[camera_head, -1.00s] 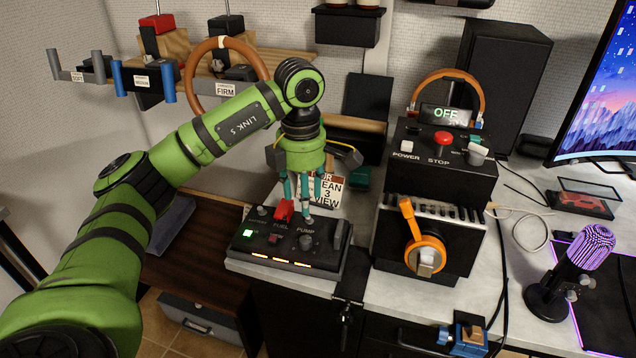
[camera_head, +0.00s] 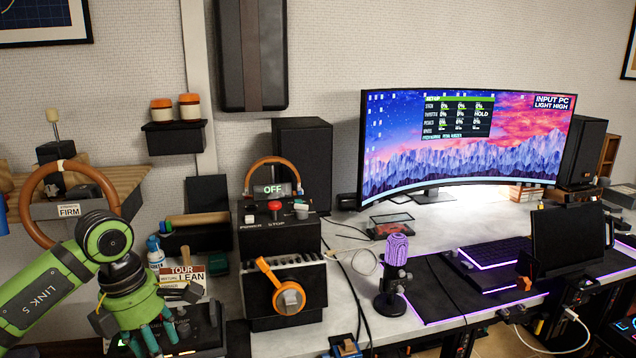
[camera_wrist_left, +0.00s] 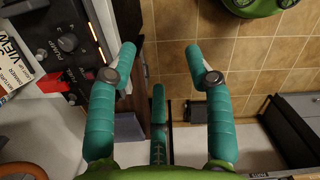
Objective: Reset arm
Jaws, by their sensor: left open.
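My left arm comes in from the left in the head view. Its left gripper (camera_head: 150,338) points down at the lower left, over a dark control panel (camera_head: 196,340). In the wrist view the teal fingers of the left gripper (camera_wrist_left: 160,62) are spread apart with nothing between them. The control panel (camera_wrist_left: 75,35) with its knobs and a red switch cover (camera_wrist_left: 58,84) lies to the left of the fingers there. My right gripper is in neither view.
A black box (camera_head: 284,240) with an orange lever (camera_head: 268,272) stands right of the left gripper. A microphone (camera_head: 394,275), a keyboard (camera_head: 497,254) and a wide monitor (camera_head: 460,150) are farther right. Tiled floor (camera_wrist_left: 260,60) shows below the fingers in the wrist view.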

